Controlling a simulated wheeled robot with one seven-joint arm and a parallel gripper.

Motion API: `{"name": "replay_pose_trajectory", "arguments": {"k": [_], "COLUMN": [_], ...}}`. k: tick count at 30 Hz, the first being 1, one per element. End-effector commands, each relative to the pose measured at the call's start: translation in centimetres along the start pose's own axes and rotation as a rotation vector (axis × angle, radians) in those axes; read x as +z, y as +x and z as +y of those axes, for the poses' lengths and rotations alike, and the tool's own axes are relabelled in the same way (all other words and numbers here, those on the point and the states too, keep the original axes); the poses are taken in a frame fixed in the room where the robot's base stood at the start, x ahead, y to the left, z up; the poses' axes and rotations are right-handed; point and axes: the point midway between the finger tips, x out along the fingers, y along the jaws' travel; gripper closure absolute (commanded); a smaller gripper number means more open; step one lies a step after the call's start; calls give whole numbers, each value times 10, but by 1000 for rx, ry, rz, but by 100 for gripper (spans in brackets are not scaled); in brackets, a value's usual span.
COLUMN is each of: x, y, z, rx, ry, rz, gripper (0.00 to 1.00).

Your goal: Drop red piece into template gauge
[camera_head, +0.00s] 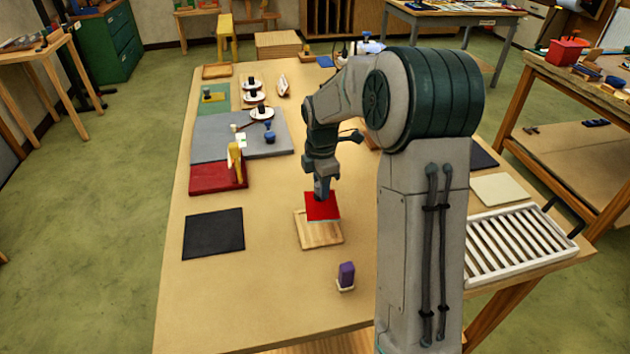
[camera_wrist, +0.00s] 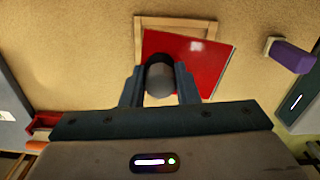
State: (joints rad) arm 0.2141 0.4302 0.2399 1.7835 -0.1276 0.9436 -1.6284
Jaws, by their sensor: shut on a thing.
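The red piece (camera_head: 321,207) is a flat, glossy sheet, and it also shows in the wrist view (camera_wrist: 200,62). My gripper (camera_head: 321,190) is shut on a dark grey round knob (camera_wrist: 159,76) at the red piece's near edge in the wrist view. The template gauge (camera_head: 320,236) is a shallow pale wooden frame on the table. The red piece is over its far part in the head view, slightly turned against the frame. In the wrist view the gauge's rim (camera_wrist: 180,21) shows beyond the red piece. I cannot tell the height of any gap between them.
A purple block (camera_head: 346,274) on a pale base stands near the gauge. A white slatted rack (camera_head: 520,245) is at right. The table's front left is clear.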

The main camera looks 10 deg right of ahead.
Motion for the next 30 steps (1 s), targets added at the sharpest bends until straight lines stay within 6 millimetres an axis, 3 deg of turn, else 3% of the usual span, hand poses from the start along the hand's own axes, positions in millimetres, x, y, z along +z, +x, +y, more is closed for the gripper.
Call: {"name": "replay_pose_trajectory", "arguments": {"k": [6, 19, 30], "x": [-13, -11, -11], "y": [3, 2, 32], "z": [9, 8, 8], "rx": [3, 1, -1], "ry": [-125, -124, -124], "rz": [3, 4, 4], "gripper": [92, 92, 92]}}
